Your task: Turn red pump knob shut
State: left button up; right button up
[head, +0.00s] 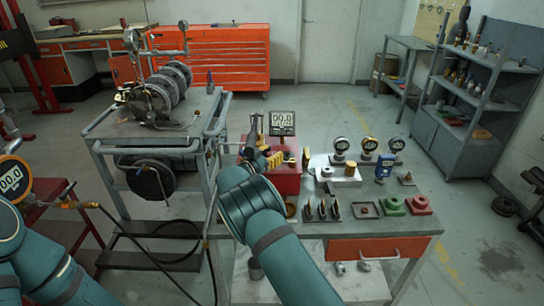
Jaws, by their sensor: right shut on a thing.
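The red pump (287,183) is a box on the grey workbench, with brass fittings (275,160) on top. My right arm comes up from the bottom middle, and my right gripper (252,143) is at the pump's upper left side. It is shut on a small part there, taken as the pump knob; my wrist and fingers hide most of it, and its turn cannot be read. My left arm fills the lower left corner; its gripper is out of the frame.
Gauges (367,146), small fittings and red and green blocks (391,206) crowd the workbench (372,228). A cart (158,135) with a valve assembly stands left. A round orange gauge (12,178) with a black hose is at the far left. Floor is free behind the bench.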

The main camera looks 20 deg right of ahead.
jog(key=shift+m+g+h, duration=0.4)
jog(key=shift+m+g, duration=0.1)
jog(key=shift+g, duration=0.2)
jog(key=o, duration=1.2)
jog(key=shift+a, duration=0.1)
jog(key=v, duration=1.1)
jog(key=shift+s+a, duration=0.25)
jog(key=shift+a, duration=0.05)
jog(key=shift+f, duration=0.1)
